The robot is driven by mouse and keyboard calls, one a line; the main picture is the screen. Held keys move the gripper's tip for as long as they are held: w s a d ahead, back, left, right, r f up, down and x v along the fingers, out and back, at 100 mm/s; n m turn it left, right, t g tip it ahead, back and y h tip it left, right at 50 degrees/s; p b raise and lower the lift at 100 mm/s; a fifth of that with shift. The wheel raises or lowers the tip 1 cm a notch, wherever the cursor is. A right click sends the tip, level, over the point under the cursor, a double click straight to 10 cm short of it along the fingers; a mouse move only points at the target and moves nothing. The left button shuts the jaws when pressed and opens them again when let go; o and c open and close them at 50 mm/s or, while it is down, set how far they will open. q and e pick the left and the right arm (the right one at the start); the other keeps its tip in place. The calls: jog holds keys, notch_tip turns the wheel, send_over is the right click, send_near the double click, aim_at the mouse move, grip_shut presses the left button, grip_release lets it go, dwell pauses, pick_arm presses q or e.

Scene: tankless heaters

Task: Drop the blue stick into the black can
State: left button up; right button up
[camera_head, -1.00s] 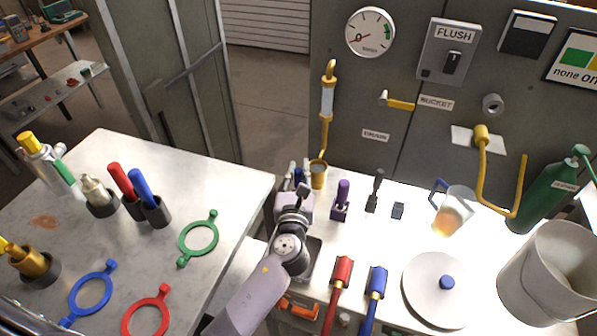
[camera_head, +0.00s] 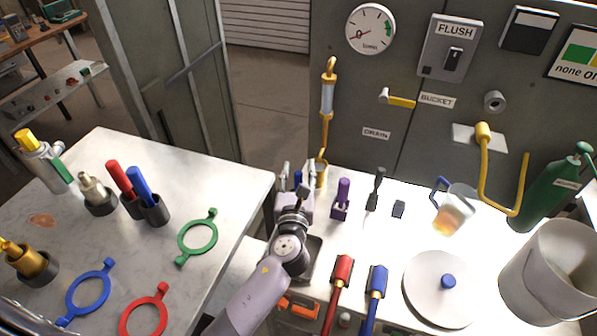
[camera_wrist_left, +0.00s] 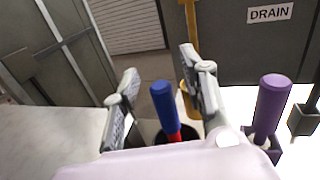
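In the left wrist view a blue stick (camera_wrist_left: 163,103) stands upright between my fingers, with red showing just below it. Its lower end is in or in front of a round black can (camera_wrist_left: 186,133); part of the rim is hidden. The stick's blue top also shows small in the head view (camera_head: 298,177), where my wrist hides the can. My left gripper (camera_head: 298,170) is open, its fingers on either side of the stick with gaps visible. My right gripper is not in view.
A purple stick (camera_head: 342,189) stands in a holder to the right. A yellow drain pipe (camera_head: 325,130) is just behind. The left table holds a dark cup with another blue stick (camera_head: 139,184), and several coloured rings. A beaker (camera_head: 455,212) and lid (camera_head: 437,293) lie right.

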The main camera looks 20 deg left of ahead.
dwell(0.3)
pick_arm(q)
jog(key=shift+s, duration=0.1)
jog(key=shift+s+d, duration=0.1)
jog(key=shift+s, duration=0.25)
jog(key=v, duration=0.9)
jog(key=shift+p, duration=0.35)
jog(key=shift+s, duration=0.1)
